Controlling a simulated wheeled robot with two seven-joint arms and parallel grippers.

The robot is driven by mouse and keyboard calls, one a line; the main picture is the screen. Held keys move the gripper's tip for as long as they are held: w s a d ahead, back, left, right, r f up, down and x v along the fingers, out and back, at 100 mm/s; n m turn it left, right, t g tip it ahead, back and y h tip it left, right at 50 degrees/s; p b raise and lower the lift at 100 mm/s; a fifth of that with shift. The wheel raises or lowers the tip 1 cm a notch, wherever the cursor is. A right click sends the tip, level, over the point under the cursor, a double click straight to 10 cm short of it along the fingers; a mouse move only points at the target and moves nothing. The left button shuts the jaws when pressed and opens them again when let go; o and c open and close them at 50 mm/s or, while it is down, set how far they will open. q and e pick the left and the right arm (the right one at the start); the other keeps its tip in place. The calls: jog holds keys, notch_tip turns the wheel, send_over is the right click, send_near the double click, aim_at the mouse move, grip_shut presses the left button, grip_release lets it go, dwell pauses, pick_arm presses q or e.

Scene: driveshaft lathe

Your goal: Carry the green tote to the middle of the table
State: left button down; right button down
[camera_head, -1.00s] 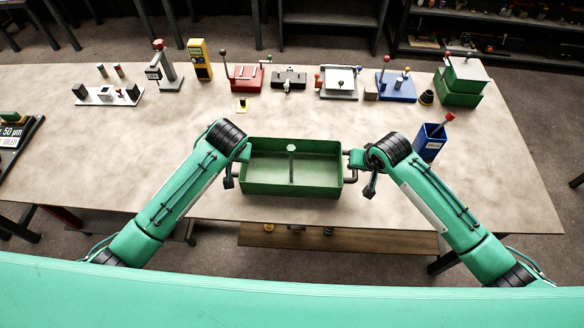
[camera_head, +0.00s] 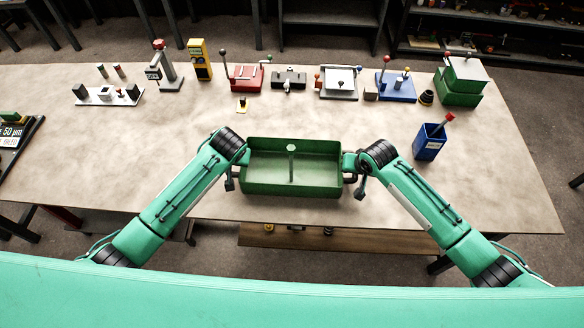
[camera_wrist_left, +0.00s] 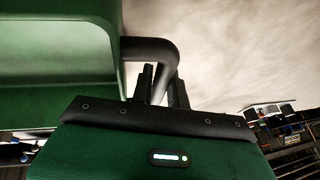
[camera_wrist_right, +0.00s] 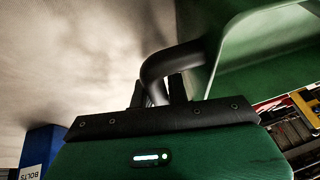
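A dark handle stands out from each short side. My left gripper (camera_head: 236,178) is at the left handle; in the left wrist view its fingers (camera_wrist_left: 163,88) lie close on both sides of the bar. My right gripper (camera_head: 356,180) is at the right handle, and its fingers (camera_wrist_right: 157,90) close around that bar likewise. Finger contact is partly hidden.
A blue bin (camera_head: 428,143) stands to the right. Fixtures line the back, including a red one (camera_head: 246,78) and stacked green boxes (camera_head: 461,85).

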pick_arm(q)
jog(key=shift+r, duration=0.2)
pick_arm(e)
jog(key=shift+r, duration=0.2)
